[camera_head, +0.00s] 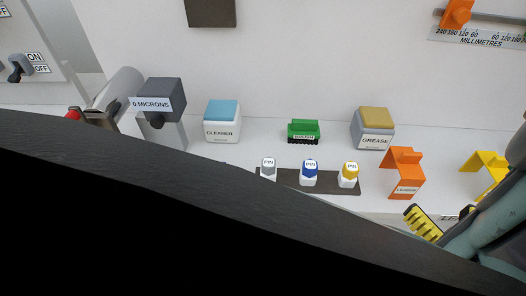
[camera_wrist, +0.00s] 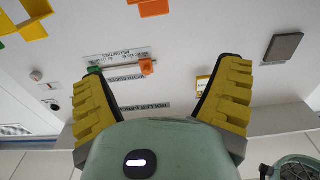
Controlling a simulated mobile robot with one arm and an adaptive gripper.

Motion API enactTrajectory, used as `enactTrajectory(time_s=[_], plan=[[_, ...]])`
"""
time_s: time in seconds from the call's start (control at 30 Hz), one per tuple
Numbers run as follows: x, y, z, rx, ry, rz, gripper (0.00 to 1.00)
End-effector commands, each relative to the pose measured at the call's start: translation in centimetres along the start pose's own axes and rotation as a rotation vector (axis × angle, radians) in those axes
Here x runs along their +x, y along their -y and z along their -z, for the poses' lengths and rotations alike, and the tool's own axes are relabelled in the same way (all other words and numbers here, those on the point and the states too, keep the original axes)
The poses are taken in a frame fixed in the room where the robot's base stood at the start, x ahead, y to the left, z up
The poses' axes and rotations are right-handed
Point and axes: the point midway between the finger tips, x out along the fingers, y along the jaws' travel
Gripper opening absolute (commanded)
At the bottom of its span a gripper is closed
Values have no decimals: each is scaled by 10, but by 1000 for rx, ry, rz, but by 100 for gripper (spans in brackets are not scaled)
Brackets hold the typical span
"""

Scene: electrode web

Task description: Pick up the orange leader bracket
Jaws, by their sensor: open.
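The orange leader bracket (camera_head: 404,174) stands upright on the white bench in the head view, with a "LEADER" label on its front and a small tab on top. My gripper (camera_head: 440,217) is at the lower right, in front of and to the right of the bracket, and apart from it. In the wrist view my gripper (camera_wrist: 168,82) has its two yellow ribbed fingers spread wide with nothing between them. An orange piece (camera_wrist: 154,8) at the top edge there is probably the bracket, partly cut off.
A yellow bracket (camera_head: 484,172) stands right of the orange one. A grease block (camera_head: 372,129) is behind left, and several PIN-labelled pieces stand on a dark strip (camera_head: 335,187) to the left. An orange slider (camera_head: 457,13) sits on a wall scale. A dark shape covers the lower left.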

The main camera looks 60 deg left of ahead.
Motion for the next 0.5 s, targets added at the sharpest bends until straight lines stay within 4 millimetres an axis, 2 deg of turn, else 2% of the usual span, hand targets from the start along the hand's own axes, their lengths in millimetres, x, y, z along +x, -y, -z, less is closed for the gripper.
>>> enactTrajectory(time_s=[0.03, 0.17, 0.27, 0.5], plan=[[-2, -1, -12, 5, 16, -3, 89], [2, -2, -16, 13, 32, -3, 89], [17, -1, -14, 13, 28, 3, 89], [68, -1, -14, 12, 26, 2, 89]])
